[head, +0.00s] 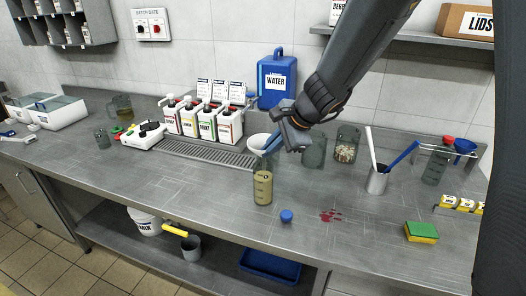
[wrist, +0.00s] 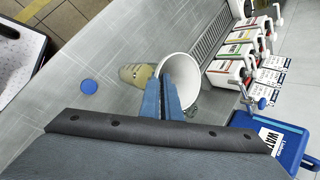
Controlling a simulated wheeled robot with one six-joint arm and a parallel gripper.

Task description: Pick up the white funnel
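The white funnel (head: 257,142) is at the middle of the head view, over the bench and beside my fingertips. In the wrist view its wide round mouth (wrist: 183,66) faces the camera. My gripper (head: 275,143) has its two blue fingers (wrist: 165,82) close together at the funnel's near rim, and they appear shut on it. The funnel's spout is hidden. A clear bottle with tan contents (head: 262,188) stands upright just below the funnel in the head view, and its side shows left of the funnel in the wrist view (wrist: 134,75).
A blue cap (head: 286,216) lies in front of the bottle, near a red spill (head: 331,216). A drain grate (head: 208,151) and labelled jugs (head: 203,123) are left. A blue water can (head: 275,80) stands behind. Jars (head: 346,147) and a utensil cup (head: 377,181) are right.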

